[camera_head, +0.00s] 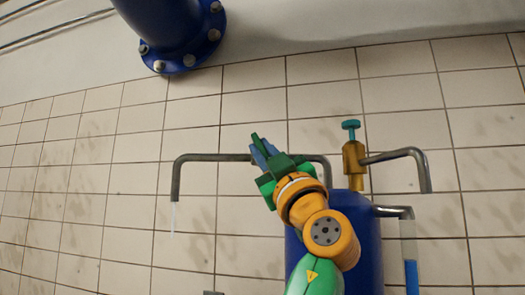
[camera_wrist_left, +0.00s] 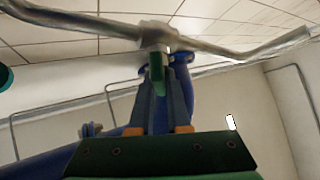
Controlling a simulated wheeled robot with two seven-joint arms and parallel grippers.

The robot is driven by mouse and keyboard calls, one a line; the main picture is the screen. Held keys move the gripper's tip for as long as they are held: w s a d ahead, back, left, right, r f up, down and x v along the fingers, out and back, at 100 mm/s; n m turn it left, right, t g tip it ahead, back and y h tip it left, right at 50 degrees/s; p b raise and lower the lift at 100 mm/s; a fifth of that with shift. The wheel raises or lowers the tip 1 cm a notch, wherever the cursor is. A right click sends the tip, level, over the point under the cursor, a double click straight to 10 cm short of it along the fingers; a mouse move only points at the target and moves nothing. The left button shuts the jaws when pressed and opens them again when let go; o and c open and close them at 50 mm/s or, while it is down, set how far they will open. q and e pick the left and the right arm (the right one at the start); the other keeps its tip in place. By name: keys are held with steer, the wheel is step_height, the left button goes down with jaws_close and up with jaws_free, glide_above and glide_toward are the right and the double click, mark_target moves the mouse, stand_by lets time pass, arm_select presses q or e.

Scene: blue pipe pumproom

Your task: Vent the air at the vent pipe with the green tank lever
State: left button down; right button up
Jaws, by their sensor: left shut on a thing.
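The green tank lever (camera_wrist_left: 156,72) hangs below a fitting on a grey metal pipe (camera_wrist_left: 225,48) in the left wrist view. My left gripper (camera_wrist_left: 157,105) is shut on it, with a blue finger on each side. In the head view my left gripper (camera_head: 264,152) reaches up to the horizontal vent pipe (camera_head: 212,157), and the lever (camera_head: 255,138) shows at its fingertips. A thin pale stream (camera_head: 173,219) hangs below the pipe's bent left end. My gripper hides the middle of the pipe. My right gripper is in neither view.
The blue tank (camera_head: 367,250) stands behind my left arm. A brass valve (camera_head: 353,172) with a teal knob (camera_head: 350,125) and a bent spout is to the right. A sight tube with blue liquid (camera_head: 411,275) is below it. A large blue flanged pipe (camera_head: 165,20) hangs above.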

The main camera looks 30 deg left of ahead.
mark_target(266, 156)
arm_select(q)
steer(key=c, duration=0.9)
jaws_free()
steer(key=shift+w+f, duration=0.1)
steer(key=shift+b+v, duration=2.45)
steer(key=shift+v, duration=1.1)
